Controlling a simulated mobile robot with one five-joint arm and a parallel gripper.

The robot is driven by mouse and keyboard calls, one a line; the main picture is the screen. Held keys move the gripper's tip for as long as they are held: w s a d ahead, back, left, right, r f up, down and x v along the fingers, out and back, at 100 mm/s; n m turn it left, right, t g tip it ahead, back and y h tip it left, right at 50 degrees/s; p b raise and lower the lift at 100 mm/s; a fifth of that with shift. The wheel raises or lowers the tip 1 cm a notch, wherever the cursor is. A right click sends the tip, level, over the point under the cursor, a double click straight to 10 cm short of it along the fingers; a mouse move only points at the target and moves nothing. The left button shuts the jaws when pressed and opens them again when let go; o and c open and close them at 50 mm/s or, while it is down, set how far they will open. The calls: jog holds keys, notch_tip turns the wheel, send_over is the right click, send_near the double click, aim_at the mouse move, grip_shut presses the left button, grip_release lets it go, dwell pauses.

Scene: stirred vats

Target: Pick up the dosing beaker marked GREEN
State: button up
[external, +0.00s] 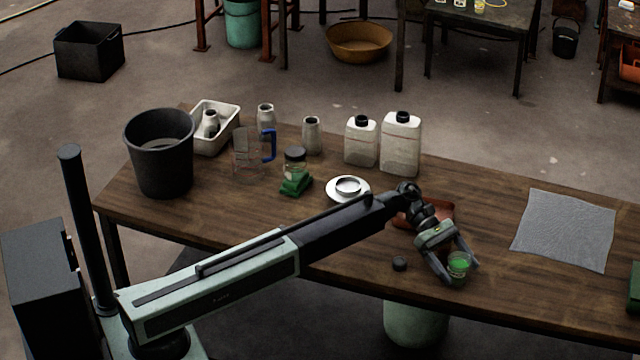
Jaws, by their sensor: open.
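A small clear beaker with green contents or marking (459,266) stands near the front edge of the wooden table, right of the middle. No lettering on it is legible. My gripper (460,274) is open, with one finger on each side of this beaker. It points down and toward the front. I cannot tell whether either finger touches the beaker. The beaker's lower part is partly hidden by the near finger.
Behind the gripper is a reddish tray (440,208), partly hidden by my arm. A small black cap (399,264) lies to the left. White jugs (400,145), a clear pitcher with a blue handle (268,146) and a black bucket (160,160) stand farther back. A grey sheet (565,230) lies right.

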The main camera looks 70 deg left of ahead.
aim_at(464, 276)
jog(key=x, duration=0.3)
jog(key=shift+w+d+f+b, duration=0.1)
jog(key=shift+f+b, duration=0.05)
jog(key=shift+b, duration=0.25)
jog(key=c, duration=1.6)
jog(key=shift+c, duration=0.2)
